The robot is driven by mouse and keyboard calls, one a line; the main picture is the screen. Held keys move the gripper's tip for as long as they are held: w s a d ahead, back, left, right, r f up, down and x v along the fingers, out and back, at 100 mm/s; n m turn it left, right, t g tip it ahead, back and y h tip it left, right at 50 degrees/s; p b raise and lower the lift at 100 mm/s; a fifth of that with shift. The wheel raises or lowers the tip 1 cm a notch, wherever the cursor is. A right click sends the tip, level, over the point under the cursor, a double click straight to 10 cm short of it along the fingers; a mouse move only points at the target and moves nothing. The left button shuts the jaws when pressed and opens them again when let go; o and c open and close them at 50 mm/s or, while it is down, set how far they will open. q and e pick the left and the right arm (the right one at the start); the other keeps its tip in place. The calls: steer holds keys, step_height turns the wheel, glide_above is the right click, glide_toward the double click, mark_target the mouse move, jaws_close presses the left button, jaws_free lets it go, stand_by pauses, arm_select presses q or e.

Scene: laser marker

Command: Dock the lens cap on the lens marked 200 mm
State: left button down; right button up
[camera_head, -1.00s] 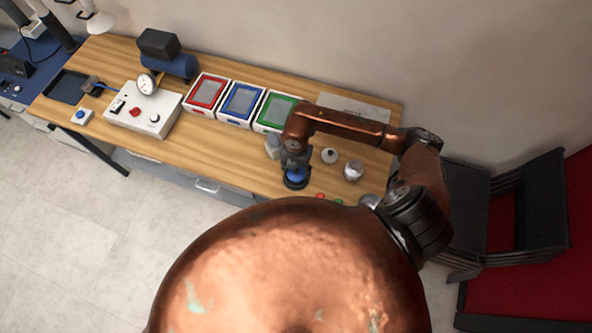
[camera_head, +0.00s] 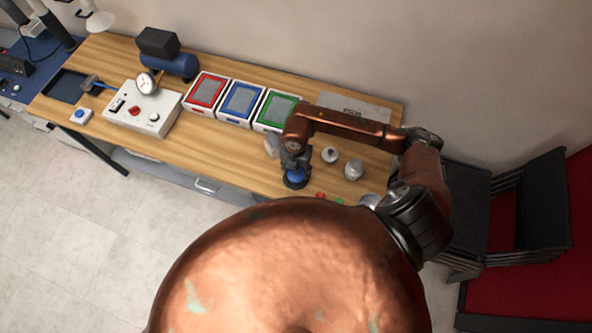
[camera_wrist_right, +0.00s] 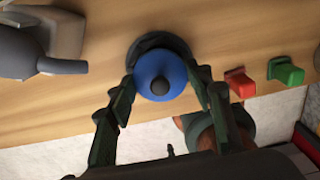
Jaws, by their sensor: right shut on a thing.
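A round blue piece with a dark centre knob, which looks like the lens cap (camera_wrist_right: 161,78), is between the fingers of my right gripper (camera_wrist_right: 163,88) in the right wrist view. My right gripper is shut on it. A dark round ring (camera_wrist_right: 158,40) shows behind and around its far side; I cannot tell whether they touch. In the head view my right gripper (camera_head: 295,168) points down over the blue cap (camera_head: 294,176) near the table's front edge. No 200 mm marking is readable, so I cannot tell which piece is that lens. My left gripper is not in view.
Small round grey pieces (camera_head: 353,170) (camera_head: 330,155) stand right of my gripper. Red (camera_wrist_right: 240,83) and green (camera_wrist_right: 286,72) blocks lie near the front edge. Red (camera_head: 207,91), blue (camera_head: 241,101) and green (camera_head: 276,110) trays stand behind, with a white control box (camera_head: 140,108) further left.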

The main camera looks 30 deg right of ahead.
steer(key=o, duration=0.6)
steer(key=shift+c, duration=0.2)
step_height(320, 180, up, 11)
steer(key=p, duration=0.7)
steer(key=shift+p, duration=0.35)
stand_by(0.3)
